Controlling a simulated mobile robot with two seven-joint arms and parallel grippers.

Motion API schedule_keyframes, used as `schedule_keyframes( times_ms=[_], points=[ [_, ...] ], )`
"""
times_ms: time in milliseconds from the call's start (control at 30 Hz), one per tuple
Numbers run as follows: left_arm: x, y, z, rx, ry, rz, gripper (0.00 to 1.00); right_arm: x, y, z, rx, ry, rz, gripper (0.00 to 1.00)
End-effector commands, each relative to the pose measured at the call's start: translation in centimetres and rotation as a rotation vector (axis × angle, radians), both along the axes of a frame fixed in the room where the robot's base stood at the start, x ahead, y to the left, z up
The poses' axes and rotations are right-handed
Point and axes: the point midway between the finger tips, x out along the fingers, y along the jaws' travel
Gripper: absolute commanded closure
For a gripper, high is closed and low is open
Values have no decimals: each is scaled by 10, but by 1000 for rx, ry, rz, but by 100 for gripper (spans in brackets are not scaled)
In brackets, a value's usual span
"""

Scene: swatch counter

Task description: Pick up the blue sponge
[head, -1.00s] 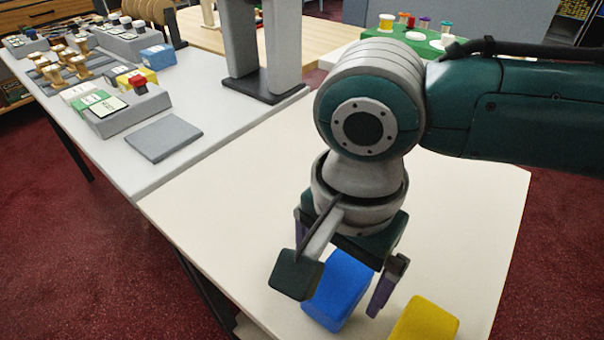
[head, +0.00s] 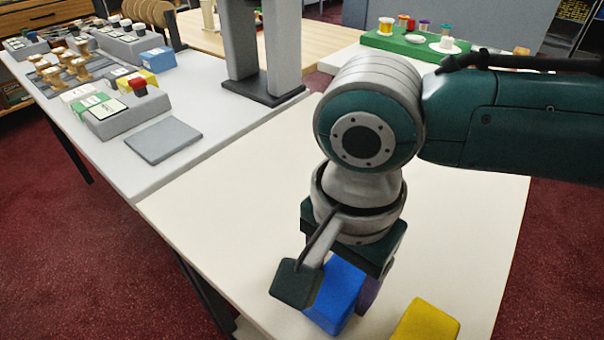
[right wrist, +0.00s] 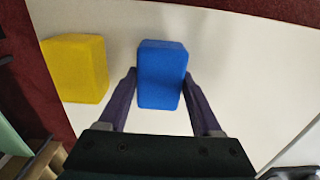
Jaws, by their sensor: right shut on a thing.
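The blue sponge (head: 337,297) is on the pale table near its front edge in the head view, partly hidden by my right gripper (head: 345,292). In the right wrist view the blue sponge (right wrist: 161,75) is between the two purple fingers of my right gripper (right wrist: 160,88), which are closed against its sides. Whether the sponge touches the table or is slightly raised, I cannot tell. My left gripper is not in view.
A yellow sponge (head: 425,322) lies close to the right of the blue one; it also shows in the right wrist view (right wrist: 76,68). The pale table (head: 240,190) is clear behind. A grey counter (head: 150,185) with stamps and blocks stands at left.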

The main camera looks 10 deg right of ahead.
Motion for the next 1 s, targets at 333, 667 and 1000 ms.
schedule_keyframes(
  times_ms=[333, 667, 1000],
  points=[
    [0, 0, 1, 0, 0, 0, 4, 0, 0, 2, 0, 0, 0, 95],
    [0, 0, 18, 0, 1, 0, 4, 1, 1, 47, 3, -3, 1, 95],
    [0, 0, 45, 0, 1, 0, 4, 1, 1, 148, 3, -4, 1, 95]
  ],
)
